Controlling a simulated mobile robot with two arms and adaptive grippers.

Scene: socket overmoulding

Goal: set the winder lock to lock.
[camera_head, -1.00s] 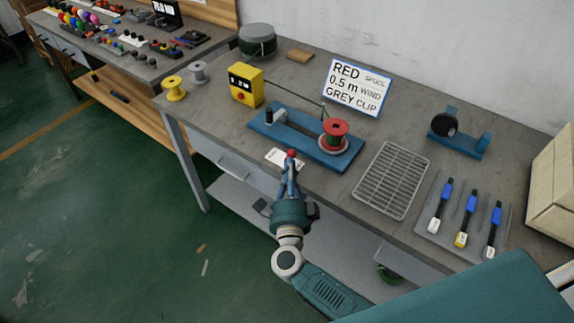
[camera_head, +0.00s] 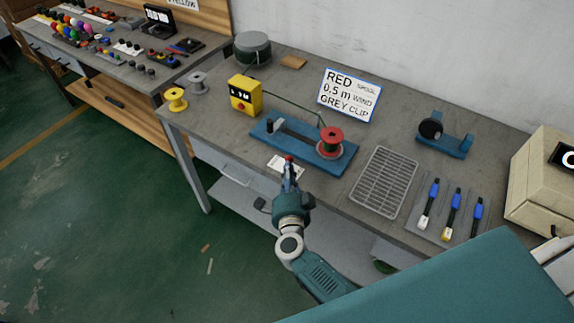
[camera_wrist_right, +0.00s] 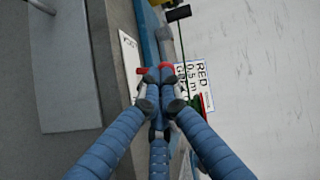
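The winder (camera_head: 268,130) is a blue base on the bench, with a red-topped spool (camera_head: 332,138) at its right end. A small red piece (camera_wrist_right: 142,70), perhaps the lock's handle, shows at my right gripper's fingertips. A white card (camera_head: 276,163) lies at the bench's front edge; its lettering is too small to read surely. My right gripper (camera_head: 289,166) is at the winder's front side, fingers nearly together. In the right wrist view its fingertips (camera_wrist_right: 158,75) cover part of the red piece; whether they touch it is unclear. The lock's setting is hidden. My left gripper is not in view.
A yellow box (camera_head: 243,96) stands left of the winder, and a sign (camera_head: 349,95) stands behind it. A wire rack (camera_head: 383,182) lies to the right, near several blue-handled tools (camera_head: 452,212). A black-wheeled blue device (camera_head: 445,138) stands behind these.

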